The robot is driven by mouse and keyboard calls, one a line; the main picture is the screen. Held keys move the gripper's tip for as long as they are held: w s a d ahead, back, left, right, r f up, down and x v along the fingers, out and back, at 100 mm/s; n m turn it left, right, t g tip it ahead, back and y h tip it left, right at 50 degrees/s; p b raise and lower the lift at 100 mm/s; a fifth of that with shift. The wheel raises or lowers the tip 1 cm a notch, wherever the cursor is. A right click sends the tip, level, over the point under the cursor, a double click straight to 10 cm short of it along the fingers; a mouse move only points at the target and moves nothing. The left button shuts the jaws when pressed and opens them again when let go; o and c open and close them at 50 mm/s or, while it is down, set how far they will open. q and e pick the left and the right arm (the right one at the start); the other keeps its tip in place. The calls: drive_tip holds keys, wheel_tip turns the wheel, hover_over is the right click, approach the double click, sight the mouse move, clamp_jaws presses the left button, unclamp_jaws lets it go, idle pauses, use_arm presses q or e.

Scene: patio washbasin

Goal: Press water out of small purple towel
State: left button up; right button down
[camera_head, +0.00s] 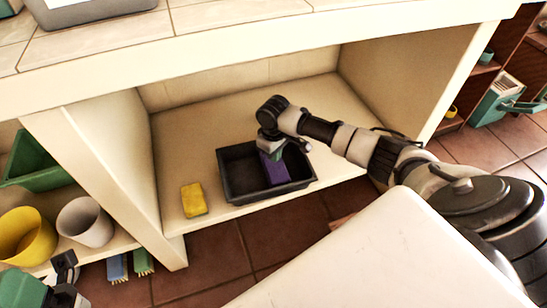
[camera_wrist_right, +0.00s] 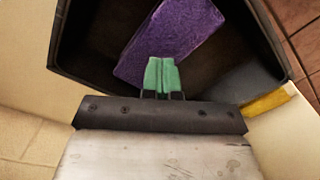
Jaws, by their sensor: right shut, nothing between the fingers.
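The small purple towel (camera_head: 275,169) lies in a dark rectangular basin (camera_head: 236,190) on the lower shelf. The towel looks like a flat, textured block, and it also shows in the right wrist view (camera_wrist_right: 180,35). The gripper hides part of the towel. My left gripper is not clearly seen.
A yellow sponge (camera_head: 194,200) lies left of the basin. Shelf walls stand on both sides and a countertop (camera_head: 180,52) is above. A white cup (camera_head: 84,222), yellow pot (camera_head: 24,236) and green container (camera_head: 32,160) are at left. Bare shelf lies behind the basin.

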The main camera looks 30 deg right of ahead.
sight(274, 168)
drive_tip(key=shift+f+b, duration=0.5)
drive_tip(key=shift+f, duration=0.7)
idle(0.4)
drive_tip(key=shift+s+f, duration=0.25)
idle(2.1)
